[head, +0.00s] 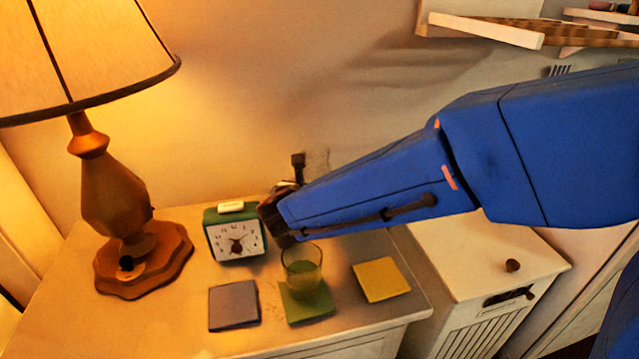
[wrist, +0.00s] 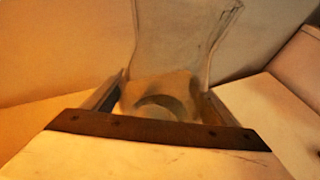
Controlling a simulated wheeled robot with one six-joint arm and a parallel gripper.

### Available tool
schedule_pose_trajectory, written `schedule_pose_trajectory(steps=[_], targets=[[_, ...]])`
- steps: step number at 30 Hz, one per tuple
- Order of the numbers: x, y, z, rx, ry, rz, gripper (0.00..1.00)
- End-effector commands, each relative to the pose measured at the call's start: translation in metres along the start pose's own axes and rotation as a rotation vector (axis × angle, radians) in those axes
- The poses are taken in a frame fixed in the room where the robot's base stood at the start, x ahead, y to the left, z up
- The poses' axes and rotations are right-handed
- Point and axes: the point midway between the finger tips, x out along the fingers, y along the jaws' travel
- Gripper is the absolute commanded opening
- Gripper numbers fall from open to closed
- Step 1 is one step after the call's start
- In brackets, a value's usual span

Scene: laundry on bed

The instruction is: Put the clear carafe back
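The clear carafe (wrist: 180,50) fills the upper middle of the wrist view, with its flared glass above a narrower part. My gripper (wrist: 160,100) has one finger on each side of it, and both appear to touch the glass. In the head view the carafe (head: 319,160) is only a faint outline above and behind my blue arm, and its lower part is hidden. My gripper (head: 290,185) is mostly hidden there by the arm's end, over the back of the nightstand. I cannot tell whether the carafe's base touches the surface.
The nightstand top (head: 190,325) holds a lamp (head: 125,200), a green alarm clock (head: 235,235) and a glass tumbler (head: 302,268) on a green coaster (head: 307,308). A grey coaster (head: 233,305) and a yellow coaster (head: 381,280) are bare. A white cabinet (head: 470,255) stands at right.

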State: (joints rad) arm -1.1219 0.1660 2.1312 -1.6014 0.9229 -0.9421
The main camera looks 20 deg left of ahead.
Motion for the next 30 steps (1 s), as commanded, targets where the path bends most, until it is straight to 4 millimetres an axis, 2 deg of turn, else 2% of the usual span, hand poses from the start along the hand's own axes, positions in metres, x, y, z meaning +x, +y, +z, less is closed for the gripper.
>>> schedule_pose_trajectory(steps=[10,14,26,30], targets=[[-0.001,0.0,0.0,0.0,0.0,0.0,0.88],[-0.009,0.001,0.0,0.0,0.0,0.002,0.88],[-0.08,0.001,0.001,0.002,0.0,0.003,0.88],[-0.088,0.0,0.031,0.005,-0.001,0.001,0.88]])
